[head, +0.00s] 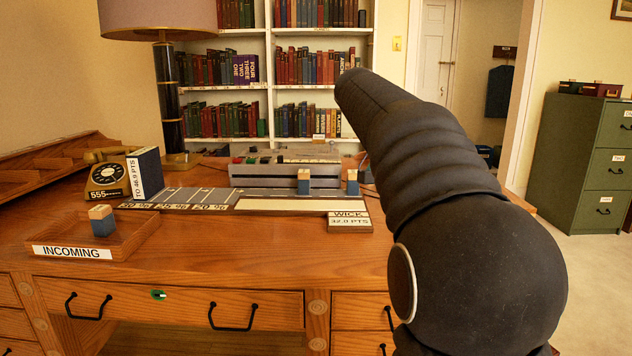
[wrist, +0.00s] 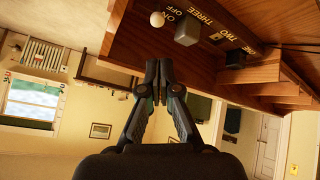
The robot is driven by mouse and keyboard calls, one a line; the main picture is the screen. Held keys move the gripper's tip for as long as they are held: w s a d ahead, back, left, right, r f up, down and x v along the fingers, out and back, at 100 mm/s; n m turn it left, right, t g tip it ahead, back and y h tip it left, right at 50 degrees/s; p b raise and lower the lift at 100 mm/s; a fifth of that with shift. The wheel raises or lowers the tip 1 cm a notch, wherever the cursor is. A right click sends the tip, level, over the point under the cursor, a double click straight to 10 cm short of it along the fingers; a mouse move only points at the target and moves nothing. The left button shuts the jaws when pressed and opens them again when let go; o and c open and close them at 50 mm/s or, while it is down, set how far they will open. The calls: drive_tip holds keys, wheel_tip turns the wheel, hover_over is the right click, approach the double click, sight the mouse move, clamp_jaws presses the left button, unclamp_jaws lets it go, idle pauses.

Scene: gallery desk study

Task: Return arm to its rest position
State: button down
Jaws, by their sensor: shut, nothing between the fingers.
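My arm rises on the right side of the head view, in front of the desk (head: 330,270), and my gripper is out of sight there. In the wrist view my gripper (wrist: 158,66) is shut, with its fingertips together and nothing between them. Beyond the fingertips is the wooden underside of a piece of furniture (wrist: 150,45). I cannot tell whether the fingertips touch the wood.
On the desk are an INCOMING tray (head: 140,235) with a blue-and-wood block (head: 102,222), a telephone (head: 106,180), a lamp (head: 170,90), a dark upright book (head: 150,172), a marked strip (head: 290,204) and a WICK block (head: 349,222). A green cabinet (head: 580,150) stands right; floor shows before it.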

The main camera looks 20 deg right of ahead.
drive_tip(key=s+a+f+n+t+y, duration=0.3)
drive_tip(key=s+a+f+n, duration=0.4)
drive_tip(key=s+a+f, duration=0.3)
drive_tip(key=s+a+f+n+t+y, duration=0.3)
drive_tip(key=s+a+f+n+y, duration=0.2)
drive_tip(key=a, duration=1.1)
drive_tip(key=s+f+n, duration=0.3)
drive_tip(key=s+f, duration=0.2)
drive_tip(key=f, duration=0.2)
drive_tip(key=shift+a+f, duration=0.35)
